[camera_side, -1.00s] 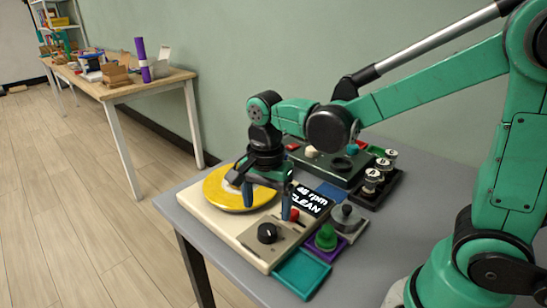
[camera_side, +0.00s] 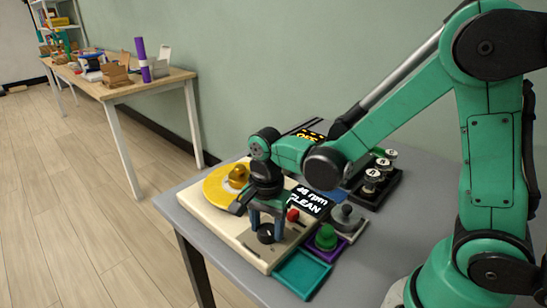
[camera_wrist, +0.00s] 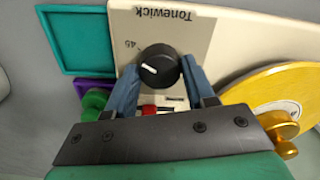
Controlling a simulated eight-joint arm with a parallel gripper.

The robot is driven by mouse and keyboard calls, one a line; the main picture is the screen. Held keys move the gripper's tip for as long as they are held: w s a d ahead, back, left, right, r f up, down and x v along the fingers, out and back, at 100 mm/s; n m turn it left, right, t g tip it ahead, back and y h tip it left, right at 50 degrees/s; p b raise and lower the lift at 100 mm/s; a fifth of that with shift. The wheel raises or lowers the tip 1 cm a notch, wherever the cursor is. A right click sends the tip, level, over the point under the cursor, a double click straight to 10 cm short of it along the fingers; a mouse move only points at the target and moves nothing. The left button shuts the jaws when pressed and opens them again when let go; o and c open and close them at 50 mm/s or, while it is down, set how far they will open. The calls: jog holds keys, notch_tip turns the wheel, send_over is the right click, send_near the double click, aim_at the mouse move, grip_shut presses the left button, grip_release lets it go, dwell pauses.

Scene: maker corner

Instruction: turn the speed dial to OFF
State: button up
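The speed dial (camera_wrist: 158,66) is a round black knob with a white pointer line, on a cream turntable (camera_wrist: 120,20). In the wrist view a "45" is printed beside the dial, and the pointer leans to the left. My gripper (camera_wrist: 160,72) has its two blue fingers apart, one on each side of the dial, with little gap; contact is not clear. The side view shows my gripper (camera_side: 266,228) low over the dial (camera_side: 266,235), fingers pointing down. No OFF mark can be made out at the dial.
A red button (camera_side: 293,215) sits close to my gripper. A yellow record (camera_side: 214,188) with a gold knob (camera_side: 238,175) lies behind it. A teal tray (camera_side: 302,274), a green knobbed piece (camera_side: 326,238) and a grey knobbed piece (camera_side: 347,217) stand nearby.

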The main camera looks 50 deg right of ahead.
grip_shut()
jog(key=shift+n, duration=0.3)
jog(key=n, duration=0.4)
jog(key=shift+n, duration=0.3)
jog(key=n, duration=1.2)
jog(key=shift+n, duration=0.3)
jog(key=n, duration=0.6)
